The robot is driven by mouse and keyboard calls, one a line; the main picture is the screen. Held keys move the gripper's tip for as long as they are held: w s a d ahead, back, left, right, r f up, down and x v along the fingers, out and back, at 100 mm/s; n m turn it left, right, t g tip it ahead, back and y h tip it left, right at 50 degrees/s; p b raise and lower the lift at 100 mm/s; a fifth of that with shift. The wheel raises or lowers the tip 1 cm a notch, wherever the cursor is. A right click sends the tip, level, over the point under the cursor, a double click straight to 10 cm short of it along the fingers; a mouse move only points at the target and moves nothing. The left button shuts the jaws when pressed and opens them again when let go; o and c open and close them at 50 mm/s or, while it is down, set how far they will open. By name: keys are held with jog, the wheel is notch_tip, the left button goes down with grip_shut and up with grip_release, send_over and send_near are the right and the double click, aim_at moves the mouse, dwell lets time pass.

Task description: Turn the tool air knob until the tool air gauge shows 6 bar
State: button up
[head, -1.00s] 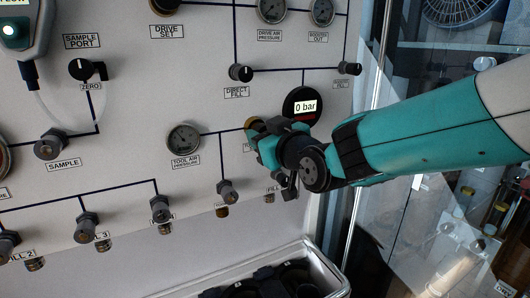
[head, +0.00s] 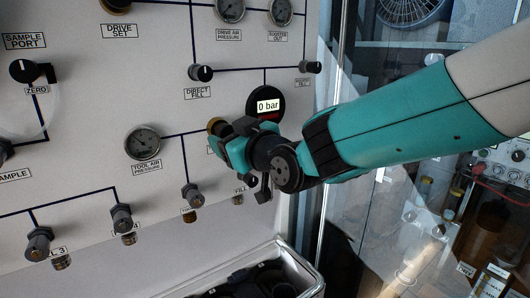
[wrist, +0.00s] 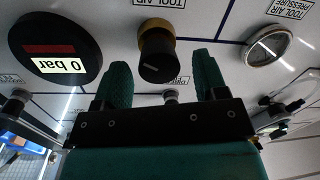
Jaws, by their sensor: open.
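The tool air knob (wrist: 158,55), black with a brass collar, stands out from the panel in the wrist view, which shows the labels upside down. In the head view only its brass edge (head: 214,125) shows past my gripper (head: 228,142). My gripper (wrist: 161,62) is open, its two teal fingers pointing at the panel, one to each side of the knob's end, with gaps visible. The tool air pressure gauge (head: 142,142) is round with a dark face, left of the knob in the head view. It also shows in the wrist view (wrist: 268,46). Its needle is too small to read.
A black round display (head: 266,104) reading "0 bar" sits close above my gripper. The direct fill knob (head: 201,73) is higher up, and several fill valves (head: 121,217) stick out below. A grey-rimmed bin (head: 300,262) stands below the panel; glass lies to the right.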

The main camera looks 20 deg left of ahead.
jog(key=b+v, duration=0.4)
jog(key=v, duration=1.1)
jog(key=shift+s+d, duration=0.2)
jog(key=shift+d, duration=0.05)
jog(key=shift+f, duration=0.1)
dwell(1.5)
